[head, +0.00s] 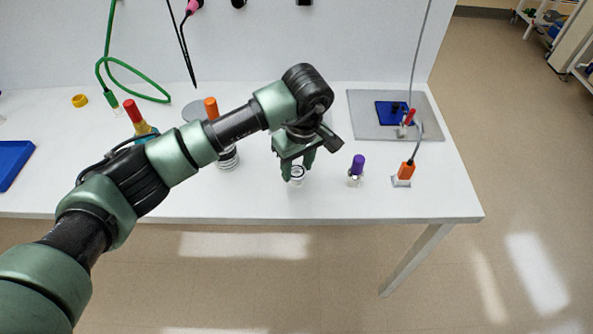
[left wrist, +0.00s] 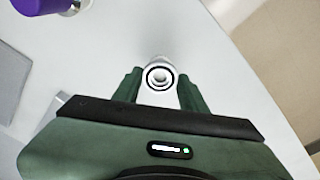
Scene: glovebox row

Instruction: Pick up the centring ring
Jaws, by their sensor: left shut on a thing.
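The centring ring (head: 297,172) is a small pale ring with a dark inner band, low over the white table near its front edge. In the left wrist view the centring ring (left wrist: 159,77) shows round, between the fingertips. My left gripper (head: 298,170) points down and is shut on it; its green fingers also show on both sides of the ring in the left wrist view (left wrist: 160,90). I cannot tell whether the ring still touches the table. My right gripper is in neither view.
A purple-capped vial (head: 357,168) and an orange-topped piece with a cable (head: 404,173) stand to the right. A grey plate (head: 425,128) with a blue pad (head: 390,113) lies behind them. An orange-capped item (head: 211,108) stands left, partly behind my arm. The table's front strip is clear.

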